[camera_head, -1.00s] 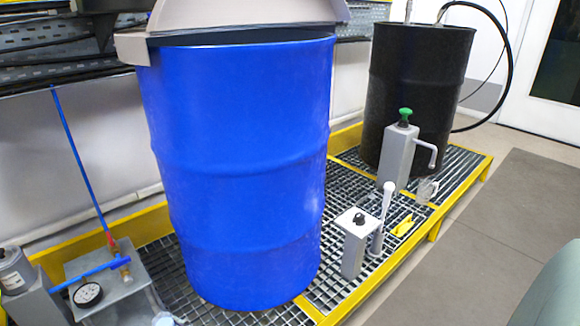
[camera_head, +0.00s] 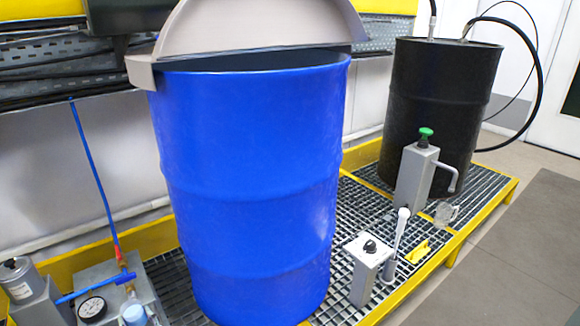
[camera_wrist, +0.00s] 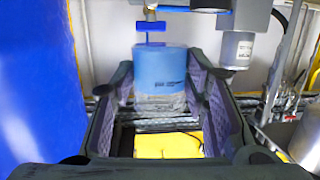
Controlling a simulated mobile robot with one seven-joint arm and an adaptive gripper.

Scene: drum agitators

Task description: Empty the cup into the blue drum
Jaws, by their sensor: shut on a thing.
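The blue drum (camera_head: 245,180) stands on the grating, its opening partly covered by a raised grey-beige lid (camera_head: 255,30). It also fills the left of the wrist view (camera_wrist: 40,80). My gripper (camera_wrist: 165,100) is shut on the cup (camera_wrist: 160,70), which is light blue above and clear below with small dark print. The cup is upright between the fingers, beside the drum. In the head view only the cup's pale top (camera_head: 134,315) seems to show at the bottom edge; my gripper is out of that view. The cup's contents cannot be made out.
A grey box with a gauge (camera_head: 92,308) and blue pipe (camera_head: 97,185) stands left of the drum. A black drum (camera_head: 440,110), a grey pump (camera_head: 415,175), a clear mug (camera_head: 445,212) and a small grey box (camera_head: 367,265) stand to the right. Yellow rails edge the grating.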

